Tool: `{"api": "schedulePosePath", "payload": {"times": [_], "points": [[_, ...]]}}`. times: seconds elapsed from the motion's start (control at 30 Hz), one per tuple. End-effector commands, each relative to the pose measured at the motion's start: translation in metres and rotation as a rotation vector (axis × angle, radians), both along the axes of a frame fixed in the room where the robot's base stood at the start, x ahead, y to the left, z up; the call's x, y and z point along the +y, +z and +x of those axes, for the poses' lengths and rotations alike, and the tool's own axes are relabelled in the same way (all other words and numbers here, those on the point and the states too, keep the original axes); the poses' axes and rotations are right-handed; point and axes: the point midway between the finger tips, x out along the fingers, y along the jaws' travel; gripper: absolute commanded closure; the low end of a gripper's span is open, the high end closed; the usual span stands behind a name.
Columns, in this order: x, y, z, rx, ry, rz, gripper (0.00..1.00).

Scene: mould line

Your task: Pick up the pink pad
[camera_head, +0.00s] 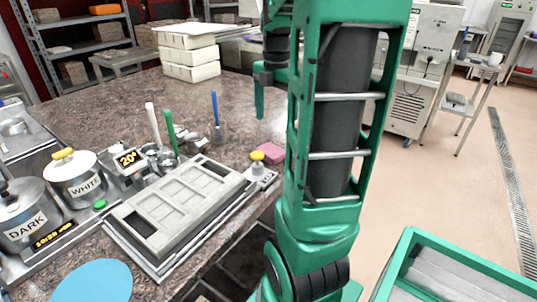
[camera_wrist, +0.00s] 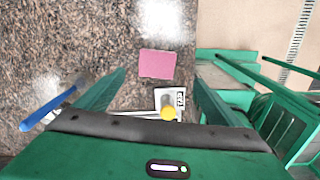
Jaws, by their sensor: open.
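The pink pad (camera_head: 271,152) lies flat on the brown speckled stone counter, near its right edge and partly hidden by my arm in the head view. In the wrist view the whole pink pad (camera_wrist: 157,64) shows as a small rectangle just beyond the fingertips, between their lines. My gripper (camera_wrist: 160,78) is open and empty, with one green finger on each side. In the head view my gripper (camera_head: 260,98) hangs above the counter, mostly hidden behind my arm, with one finger pointing down.
A yellow-knobbed device (camera_head: 257,158) stands close to the pad, near side. A blue-handled tool (camera_head: 215,105) stands upright in a holder to the left. A grey mould (camera_head: 150,240) lies nearer. Stacked white boxes (camera_head: 190,55) stand behind. A green cart (camera_head: 410,245) is at the right.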

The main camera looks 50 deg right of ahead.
Motion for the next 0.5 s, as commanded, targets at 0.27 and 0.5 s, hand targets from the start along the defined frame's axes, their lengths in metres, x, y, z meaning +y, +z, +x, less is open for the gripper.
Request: {"api": "schedulePosePath", "payload": {"times": [0.27, 0.5], "points": [[-0.001, -0.033, 0.001, 0.004, 0.03, 0.002, 0.12], [-0.001, -0.055, 0.001, 0.002, 0.029, 0.001, 0.12]]}}
